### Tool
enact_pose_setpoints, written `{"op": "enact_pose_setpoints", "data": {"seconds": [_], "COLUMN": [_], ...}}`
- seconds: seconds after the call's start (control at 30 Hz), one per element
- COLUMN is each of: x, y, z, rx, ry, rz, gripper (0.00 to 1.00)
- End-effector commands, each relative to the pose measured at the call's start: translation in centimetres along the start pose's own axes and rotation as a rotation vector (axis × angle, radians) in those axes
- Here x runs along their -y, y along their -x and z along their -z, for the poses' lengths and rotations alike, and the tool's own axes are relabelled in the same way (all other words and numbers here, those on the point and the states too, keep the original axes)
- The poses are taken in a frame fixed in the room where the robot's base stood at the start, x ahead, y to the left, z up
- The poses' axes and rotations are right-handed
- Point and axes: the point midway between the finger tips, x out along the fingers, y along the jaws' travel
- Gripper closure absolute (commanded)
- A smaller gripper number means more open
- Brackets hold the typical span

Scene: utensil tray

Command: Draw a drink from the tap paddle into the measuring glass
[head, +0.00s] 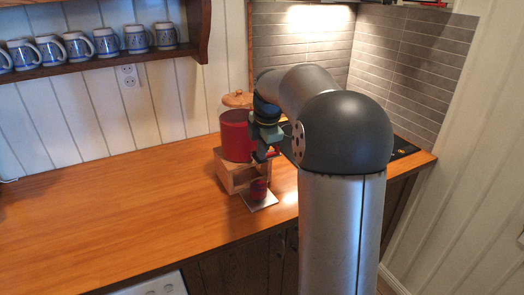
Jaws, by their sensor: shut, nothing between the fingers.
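A dispenser (234,135) filled with red liquid, with a wooden lid (238,99), stands on a wooden stand (232,177) on the counter. The measuring glass (259,189) stands below the dispenser's front on a flat grey plate (262,202) and shows red inside; its exact level is too small to read. My gripper (264,157) is at the front of the dispenser, above the glass, by where the tap is. It is shut with nothing held. The tap paddle is mostly hidden behind it, and I cannot tell whether they touch.
The wooden counter (110,205) is clear to the left. Several blue-and-white mugs (78,45) stand on a wall shelf (95,62) at upper left. A black hob (402,147) lies at the right, partly behind my arm. The tiled wall (300,40) is close behind.

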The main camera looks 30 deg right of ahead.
Motion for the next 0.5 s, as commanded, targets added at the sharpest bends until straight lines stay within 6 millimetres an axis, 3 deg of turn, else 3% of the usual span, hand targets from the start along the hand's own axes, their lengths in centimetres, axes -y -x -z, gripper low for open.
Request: {"op": "enact_pose_setpoints", "data": {"seconds": [0.27, 0.37, 0.5], "x": [0.0, -0.2, -0.9], "y": [0.1, 1.0, 3.6], "z": [0.0, 0.1, 0.2], "rx": [0.000, 0.000, 0.000], "ry": [0.000, 0.001, 0.004], "rz": [0.000, -0.001, -0.001], "gripper": [1.00, 1.00, 1.00]}}
